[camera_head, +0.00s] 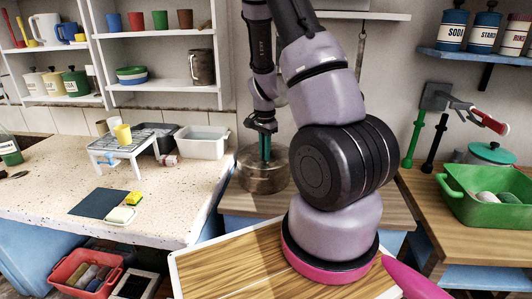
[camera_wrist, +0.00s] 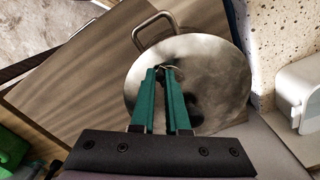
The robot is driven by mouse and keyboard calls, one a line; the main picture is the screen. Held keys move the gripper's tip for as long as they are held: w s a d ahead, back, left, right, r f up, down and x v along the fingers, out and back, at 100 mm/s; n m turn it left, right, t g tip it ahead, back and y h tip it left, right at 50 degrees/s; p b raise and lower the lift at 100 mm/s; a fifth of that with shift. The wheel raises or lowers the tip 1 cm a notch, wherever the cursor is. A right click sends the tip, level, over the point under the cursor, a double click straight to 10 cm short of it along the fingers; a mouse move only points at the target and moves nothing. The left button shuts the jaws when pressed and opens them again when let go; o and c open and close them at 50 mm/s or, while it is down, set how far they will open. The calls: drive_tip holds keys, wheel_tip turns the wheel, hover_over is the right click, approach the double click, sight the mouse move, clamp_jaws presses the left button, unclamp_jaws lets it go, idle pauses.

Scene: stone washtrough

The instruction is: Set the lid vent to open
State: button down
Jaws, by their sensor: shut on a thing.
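A metal pot (camera_head: 262,182) stands on the wooden-topped counter in the middle of the head view. In the wrist view its round grey metal lid (camera_wrist: 222,72) is seen from above, with a loop handle (camera_wrist: 152,26) at its upper left edge. My gripper (camera_head: 264,158) points down at the lid. In the wrist view its green fingers (camera_wrist: 166,72) are nearly together over the lid, shut on a small metal part at their tips, which seems to be the lid vent. The fingers hide most of it, so its setting cannot be told.
A white basin (camera_head: 204,143) and a wire rack (camera_head: 124,142) stand on the speckled counter to the left. A green tub (camera_head: 485,205) and a lidded pot (camera_head: 491,153) are on the right counter. Shelves (camera_head: 160,86) hang above on the left.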

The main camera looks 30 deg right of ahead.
drive_tip(key=shift+m, duration=0.4)
drive_tip(key=c, duration=0.9)
unclamp_jaws()
drive_tip(key=shift+a, duration=0.1)
wheel_tip(320, 180, up, 11)
drive_tip(key=shift+f, duration=0.1)
